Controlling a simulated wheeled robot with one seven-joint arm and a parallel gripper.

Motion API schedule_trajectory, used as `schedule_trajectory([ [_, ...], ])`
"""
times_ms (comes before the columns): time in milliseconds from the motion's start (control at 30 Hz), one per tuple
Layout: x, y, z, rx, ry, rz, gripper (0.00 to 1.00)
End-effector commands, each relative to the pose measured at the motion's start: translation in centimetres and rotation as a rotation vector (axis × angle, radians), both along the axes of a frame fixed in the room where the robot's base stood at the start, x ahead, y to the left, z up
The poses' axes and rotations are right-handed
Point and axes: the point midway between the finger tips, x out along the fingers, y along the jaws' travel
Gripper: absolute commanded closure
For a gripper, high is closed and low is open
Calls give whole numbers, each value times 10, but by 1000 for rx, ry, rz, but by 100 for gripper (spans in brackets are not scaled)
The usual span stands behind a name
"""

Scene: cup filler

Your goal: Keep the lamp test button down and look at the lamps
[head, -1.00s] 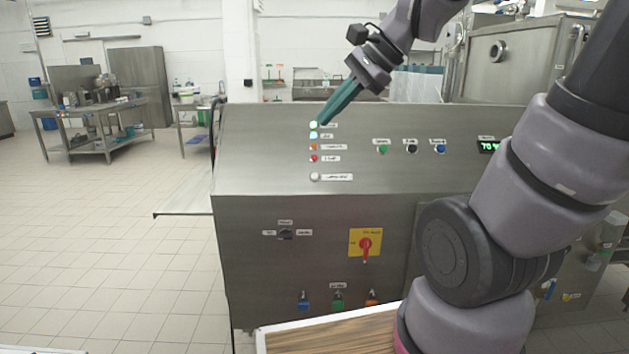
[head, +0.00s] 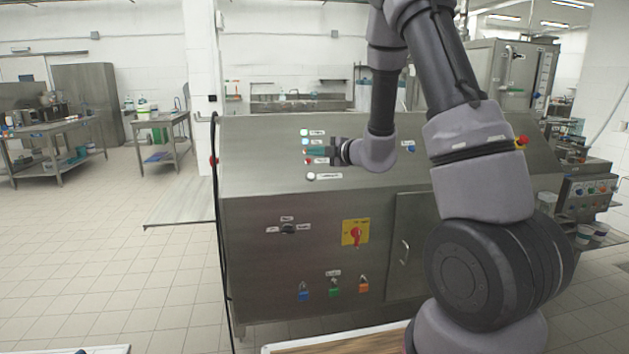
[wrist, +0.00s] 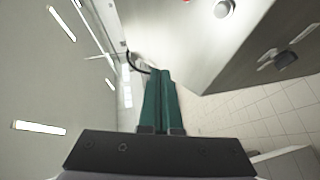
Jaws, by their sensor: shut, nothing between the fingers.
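The round white button (head: 311,176) sits at the bottom of the column on the sloping steel panel, beside a label too small to read; it also shows at the top of the wrist view (wrist: 223,9). Above it are a pale top lamp (head: 304,132), a pale cyan lamp (head: 304,141), an orange lamp (head: 305,152) and a red lamp (head: 307,161). My gripper (head: 308,151) is shut and empty, its teal fingers (wrist: 160,95) reaching in from the right beside the orange and red lamps, above the button and apart from it. Fingertip contact with the panel cannot be told.
Below the slope are a black selector (head: 288,228), a red-and-yellow switch (head: 355,232) and several padlocks (head: 334,287). A black cable (head: 217,200) hangs along the cabinet's left edge. A steel shelf (head: 180,208) sticks out left. My arm hides part of the panel's right side.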

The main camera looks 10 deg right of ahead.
Motion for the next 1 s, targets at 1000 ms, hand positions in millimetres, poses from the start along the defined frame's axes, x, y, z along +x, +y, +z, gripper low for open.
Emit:
schedule_trajectory([
  [1000, 48, -16, -56, 99, 59, -101, 100],
])
